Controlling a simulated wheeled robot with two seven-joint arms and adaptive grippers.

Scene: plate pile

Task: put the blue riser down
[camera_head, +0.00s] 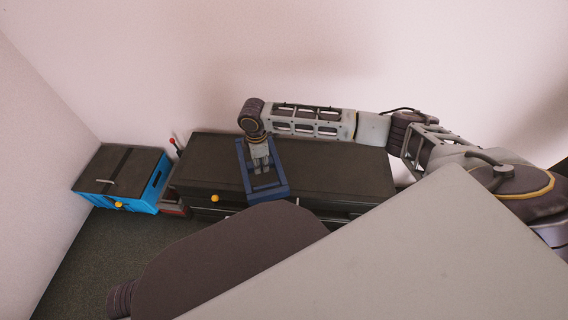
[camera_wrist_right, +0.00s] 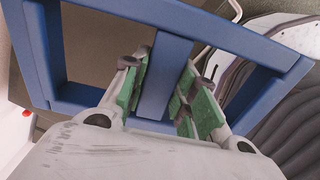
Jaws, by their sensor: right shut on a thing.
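The blue riser (camera_head: 276,190) is a rectangular blue frame with a bar across its middle. In the head view it appears over the dark top of the cabinet (camera_head: 330,166); I cannot tell whether it touches that top. My right gripper (camera_head: 265,168) reaches down onto it from the back. In the right wrist view the riser (camera_wrist_right: 224,30) fills the upper part, and the green-padded fingers of my right gripper (camera_wrist_right: 160,92) are on both sides of its middle bar. My left gripper is not in view.
A bright blue box (camera_head: 150,190) with a dark top stands left of the cabinet. A small red-tipped item (camera_head: 173,142) and a red thing (camera_head: 174,207) are between them. A yellow knob (camera_head: 215,198) is on the cabinet front. The cabinet top right of the riser is bare.

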